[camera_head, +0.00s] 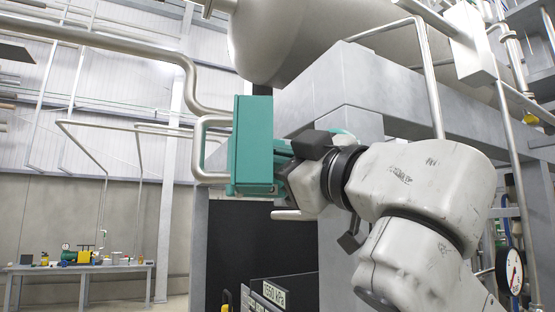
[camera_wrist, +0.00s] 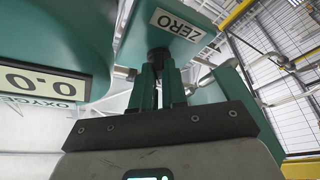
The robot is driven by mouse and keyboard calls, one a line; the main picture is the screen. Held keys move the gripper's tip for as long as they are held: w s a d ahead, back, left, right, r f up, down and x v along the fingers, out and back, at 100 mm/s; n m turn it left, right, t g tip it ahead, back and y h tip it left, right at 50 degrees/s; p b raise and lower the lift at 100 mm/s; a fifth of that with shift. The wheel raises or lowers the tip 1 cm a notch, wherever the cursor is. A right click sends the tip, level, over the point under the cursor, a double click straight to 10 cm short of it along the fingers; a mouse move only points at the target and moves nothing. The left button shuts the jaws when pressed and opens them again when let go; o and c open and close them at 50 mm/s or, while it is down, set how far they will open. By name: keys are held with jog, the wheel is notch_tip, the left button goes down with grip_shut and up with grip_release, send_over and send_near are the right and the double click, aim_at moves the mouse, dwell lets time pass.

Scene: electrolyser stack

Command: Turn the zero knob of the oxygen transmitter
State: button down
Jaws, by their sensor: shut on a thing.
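The oxygen transmitter (camera_head: 251,142) is a teal box in the middle of the head view. In the wrist view its teal housing (camera_wrist: 75,30) fills the upper left, with a display (camera_wrist: 42,82) reading 0.0 and a partly cut-off "OXYGE" label. A plate marked ZERO (camera_wrist: 174,24) is above the dark zero knob (camera_wrist: 158,55). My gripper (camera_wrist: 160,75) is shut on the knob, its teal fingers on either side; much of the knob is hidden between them. In the head view my gripper (camera_head: 284,150) meets the transmitter's right side, and the knob is hidden.
A grey steel frame (camera_head: 345,85) and a large tank (camera_head: 300,35) stand close behind and above my arm. Pipes (camera_head: 190,85) run left of the transmitter. A pressure gauge (camera_head: 514,271) is at lower right. A workbench (camera_head: 85,268) stands far left.

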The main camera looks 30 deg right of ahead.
dwell(0.3)
jog(key=c, duration=1.2)
grip_release()
jog(key=shift+o, duration=0.2)
jog(key=b+v, duration=0.4)
jog(key=v, duration=0.7)
jog(key=shift+w+d, duration=0.1)
